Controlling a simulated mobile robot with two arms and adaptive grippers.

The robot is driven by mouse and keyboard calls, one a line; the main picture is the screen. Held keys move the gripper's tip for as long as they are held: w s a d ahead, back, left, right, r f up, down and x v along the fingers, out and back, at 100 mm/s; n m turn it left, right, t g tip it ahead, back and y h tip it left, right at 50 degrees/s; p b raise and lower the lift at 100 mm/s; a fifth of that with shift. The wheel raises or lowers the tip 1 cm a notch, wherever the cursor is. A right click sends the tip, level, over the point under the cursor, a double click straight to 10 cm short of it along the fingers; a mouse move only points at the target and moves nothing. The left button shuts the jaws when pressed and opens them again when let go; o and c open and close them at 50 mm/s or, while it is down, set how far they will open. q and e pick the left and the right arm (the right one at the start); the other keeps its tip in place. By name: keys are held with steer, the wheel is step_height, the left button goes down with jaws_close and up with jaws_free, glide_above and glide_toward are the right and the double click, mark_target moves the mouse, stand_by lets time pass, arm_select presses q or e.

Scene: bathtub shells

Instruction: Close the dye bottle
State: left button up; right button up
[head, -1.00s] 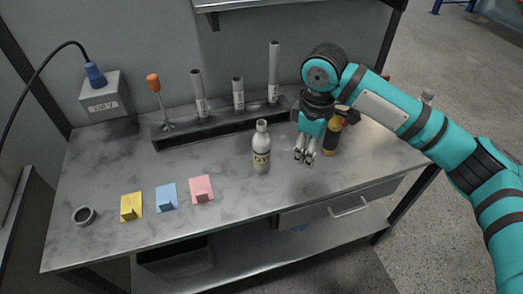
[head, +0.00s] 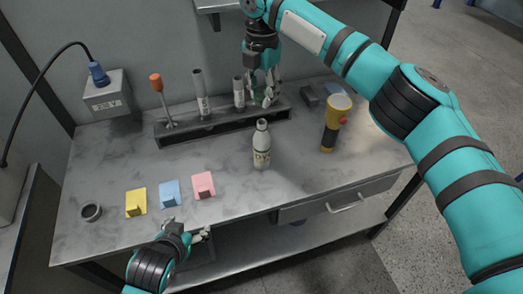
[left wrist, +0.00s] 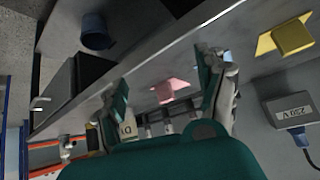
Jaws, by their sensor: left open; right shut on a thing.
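The white dye bottle (head: 262,150), with a "DY" label, stands upright near the middle of the bench. Whether its narrow top is capped is too small to tell. A dark grey ring-shaped piece (head: 92,212) lies at the bench's left end. My left gripper (head: 201,235) is open at the front edge, left of and nearer than the bottle. In the left wrist view its spread fingers (left wrist: 172,88) have the pink piece (left wrist: 170,90) beyond them, with nothing between them. My right gripper (head: 266,94) is behind the bottle at the rack, shut around the tall grey tube, which is mostly hidden.
The rack (head: 172,132) holds an orange-handled tool (head: 157,90) and grey tubes (head: 201,92). Yellow (head: 136,203) and blue (head: 169,194) pieces lie at front left. Bench around the bottle is clear.

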mark_target(258, 145)
arm_select(q)
steer(key=w+d+r+t+h, duration=0.1)
steer(key=w+d+t, duration=0.1)
steer(key=w, duration=0.1)
steer(key=w+d+r+t+h, duration=0.1)
steer(key=w+d+r, duration=0.1)
steer(key=w, duration=0.2)
steer(key=w+d+r+m+t, duration=0.1)
steer(key=w+d+t, duration=0.1)
steer(key=w, duration=0.1)
steer(key=shift+w+d+r+t+h, duration=0.2)
steer(key=shift+w+t+h, duration=0.1)
steer(key=shift+h, duration=0.1)
steer(key=w+d+r+m+t+h, duration=0.2)
steer(key=d+r+m+h, duration=0.1)
steer(key=d+h, duration=0.2)
steer(key=shift+d+r, duration=0.15)
steer(key=shift+d, duration=0.75)
steer(key=shift+w, duration=0.2)
steer(key=x, duration=1.2)
steer(key=shift+s, duration=0.1)
jaws_close()
